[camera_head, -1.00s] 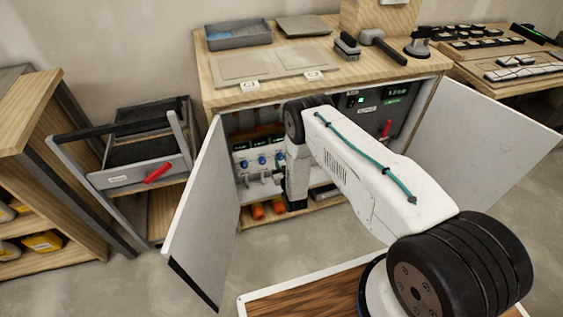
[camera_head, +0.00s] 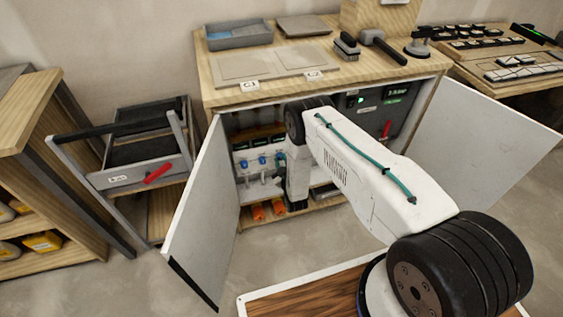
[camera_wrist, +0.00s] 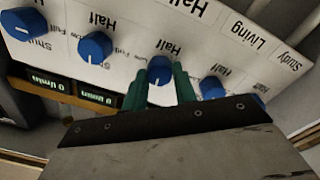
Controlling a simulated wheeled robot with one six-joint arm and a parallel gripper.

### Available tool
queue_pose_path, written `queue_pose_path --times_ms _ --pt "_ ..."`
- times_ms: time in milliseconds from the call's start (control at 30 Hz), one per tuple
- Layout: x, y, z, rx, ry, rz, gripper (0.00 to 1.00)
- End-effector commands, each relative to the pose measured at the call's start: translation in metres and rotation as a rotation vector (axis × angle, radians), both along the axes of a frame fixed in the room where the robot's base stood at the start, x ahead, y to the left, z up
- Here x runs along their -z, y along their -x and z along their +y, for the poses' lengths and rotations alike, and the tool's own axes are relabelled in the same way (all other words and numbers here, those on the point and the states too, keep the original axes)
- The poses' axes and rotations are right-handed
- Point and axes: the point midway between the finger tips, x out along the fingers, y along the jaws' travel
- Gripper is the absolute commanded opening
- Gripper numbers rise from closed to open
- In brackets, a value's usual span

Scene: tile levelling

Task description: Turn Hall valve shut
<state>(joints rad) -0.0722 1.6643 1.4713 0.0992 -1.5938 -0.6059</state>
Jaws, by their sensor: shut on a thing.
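In the wrist view the valve panel (camera_wrist: 130,22) appears upside down, with a row of blue knobs. My gripper (camera_wrist: 168,84) has its green fingers on either side of one knob (camera_wrist: 160,66) and is shut on it. This knob lines up with the name plate reading Hall (camera_wrist: 196,6), so it appears to be the Hall valve. A white mark shows on the knob; its exact setting is hard to read between the fingers. In the head view my arm hides this knob and my gripper's fingers; some other blue knobs (camera_head: 262,161) show left of my arm.
Neighbouring knobs (camera_wrist: 95,47) (camera_wrist: 213,88) stand close on both sides. Dark flow readouts (camera_wrist: 48,86) show 0 l/min. The open cabinet doors (camera_head: 205,215) (camera_head: 480,140) flank my arm. Orange items (camera_head: 258,211) lie on the cabinet floor. A drawer cart (camera_head: 130,178) stands left.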

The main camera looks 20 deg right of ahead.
Motion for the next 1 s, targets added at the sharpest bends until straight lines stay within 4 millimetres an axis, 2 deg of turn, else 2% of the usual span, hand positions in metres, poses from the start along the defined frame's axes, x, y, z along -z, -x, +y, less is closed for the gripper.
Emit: queue_pose_path --times_ms 333,367,400,433,767,867,1000 --pt "0.001 0.001 0.0 0.0 0.002 0.001 0.05" --pt "0.001 0.001 0.0 0.0 0.002 0.001 0.33" --pt "0.001 0.001 0.0 0.0 0.002 0.001 0.45" --pt "0.001 0.001 0.0 0.0 0.002 0.001 0.5" --pt "0.001 0.004 0.0 0.0 0.001 0.001 0.5" --pt "0.002 0.015 0.001 0.0 0.001 0.004 0.5" --pt "0.002 0.04 0.001 0.0 0.001 0.004 0.5"
